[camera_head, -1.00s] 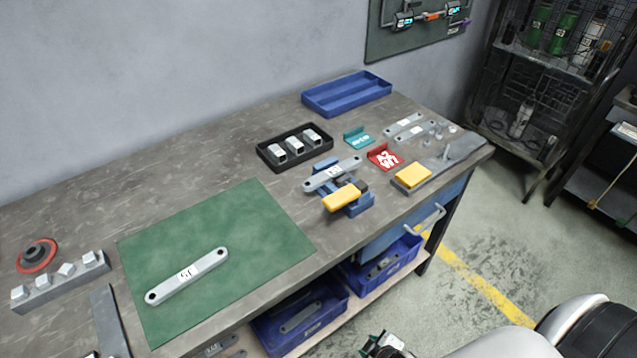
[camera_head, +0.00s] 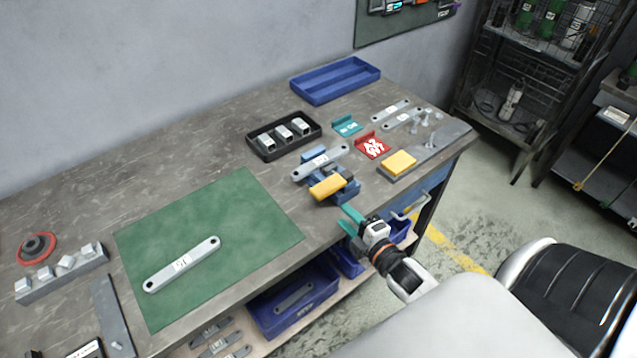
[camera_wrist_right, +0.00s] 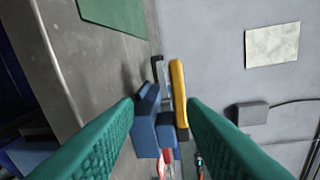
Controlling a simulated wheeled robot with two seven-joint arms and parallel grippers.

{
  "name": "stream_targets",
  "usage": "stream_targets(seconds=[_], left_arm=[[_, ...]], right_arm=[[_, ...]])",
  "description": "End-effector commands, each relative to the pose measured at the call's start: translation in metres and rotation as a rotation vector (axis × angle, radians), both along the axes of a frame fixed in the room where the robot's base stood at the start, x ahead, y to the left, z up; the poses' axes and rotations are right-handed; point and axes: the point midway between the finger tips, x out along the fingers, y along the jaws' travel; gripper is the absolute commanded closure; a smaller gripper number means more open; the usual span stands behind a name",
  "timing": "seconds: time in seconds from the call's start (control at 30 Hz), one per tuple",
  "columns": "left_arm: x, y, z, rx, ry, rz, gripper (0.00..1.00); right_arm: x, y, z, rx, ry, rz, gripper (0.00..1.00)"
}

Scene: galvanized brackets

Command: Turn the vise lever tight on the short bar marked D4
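The blue vise (camera_head: 345,190) stands near the front edge of the workbench, with a grey metal bar (camera_head: 320,162) across its jaws. The bar's label is too small to read. The vise lever has a yellow handle (camera_head: 327,187) on the front side; it also shows in the right wrist view (camera_wrist_right: 178,92). My right gripper (camera_head: 349,221) is just in front of the vise, its teal fingers pointing at it. In the right wrist view the fingers (camera_wrist_right: 161,102) are apart, with the yellow handle and vise beyond the gap. I see no contact. My left gripper is out of view.
A longer bar (camera_head: 182,263) lies on the green mat (camera_head: 250,205). A black tray (camera_head: 255,152) with blocks, a red bracket (camera_head: 371,146), a teal bracket (camera_head: 347,126) and a yellow block (camera_head: 399,162) on a grey plate surround the vise. Blue bins sit below the bench.

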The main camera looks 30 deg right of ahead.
Motion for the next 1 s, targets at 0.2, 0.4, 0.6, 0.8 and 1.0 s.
stream_targets(seconds=[0.2,0.4,0.6,0.8,1.0], left_arm=[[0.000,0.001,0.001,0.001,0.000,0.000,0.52],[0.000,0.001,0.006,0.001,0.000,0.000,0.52],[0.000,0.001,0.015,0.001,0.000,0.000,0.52],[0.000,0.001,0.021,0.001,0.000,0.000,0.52],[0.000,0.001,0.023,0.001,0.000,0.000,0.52]], right_arm=[[0.000,-0.008,0.011,-0.152,-0.123,0.073,0.63],[0.020,-0.007,0.014,-0.161,-0.136,0.077,0.63],[0.060,-0.003,0.015,-0.160,-0.136,0.077,0.63],[0.096,0.000,0.014,-0.158,-0.134,0.076,0.63],[0.116,0.002,0.012,-0.158,-0.132,0.077,0.63]])
